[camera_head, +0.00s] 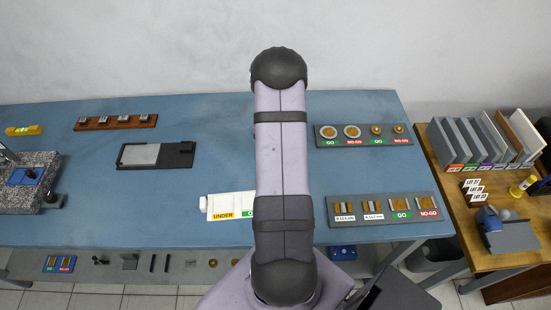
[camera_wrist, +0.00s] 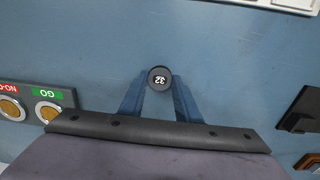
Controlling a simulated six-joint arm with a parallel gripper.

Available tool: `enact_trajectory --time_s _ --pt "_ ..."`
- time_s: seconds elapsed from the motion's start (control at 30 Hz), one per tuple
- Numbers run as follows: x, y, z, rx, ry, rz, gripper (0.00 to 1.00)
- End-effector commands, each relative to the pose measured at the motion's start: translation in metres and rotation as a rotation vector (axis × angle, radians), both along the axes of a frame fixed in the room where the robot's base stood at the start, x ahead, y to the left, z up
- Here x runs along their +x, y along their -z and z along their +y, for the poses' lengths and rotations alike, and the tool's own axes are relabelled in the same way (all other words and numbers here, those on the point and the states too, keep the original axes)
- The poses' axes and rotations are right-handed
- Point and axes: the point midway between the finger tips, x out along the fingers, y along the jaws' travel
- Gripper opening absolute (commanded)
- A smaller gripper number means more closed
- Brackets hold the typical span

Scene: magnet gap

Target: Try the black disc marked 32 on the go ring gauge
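The black disc marked 32 (camera_wrist: 159,78) sits between the fingertips of my gripper (camera_wrist: 159,82) in the wrist view, its white number facing the camera. The fingers touch it from both sides, so my gripper is shut on it. Blue tabletop lies behind it; its height above that is hard to tell. In the head view my arm hides the disc and gripper. A ring gauge over a green GO label (camera_head: 330,132) is at the left end of the back-right board; it also shows in the wrist view (camera_wrist: 48,111), left of the disc, clear of it.
The ring board (camera_head: 365,144) also bears a NO-GO ring (camera_head: 353,131) and a smaller GO and NO-GO pair. A gauge board (camera_head: 383,221) lies in front of it. A white UNDER tray (camera_head: 222,201) and a black-and-grey fixture (camera_head: 157,155) lie left of my arm. Open tabletop surrounds the disc.

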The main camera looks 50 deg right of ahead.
Motion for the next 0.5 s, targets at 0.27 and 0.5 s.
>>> enact_trajectory --time_s 0.27,0.5 --pt "0.0 -0.005 0.0 -0.001 0.0 -0.001 0.1" --pt "0.0 -0.022 0.0 0.0 0.0 0.0 0.1"
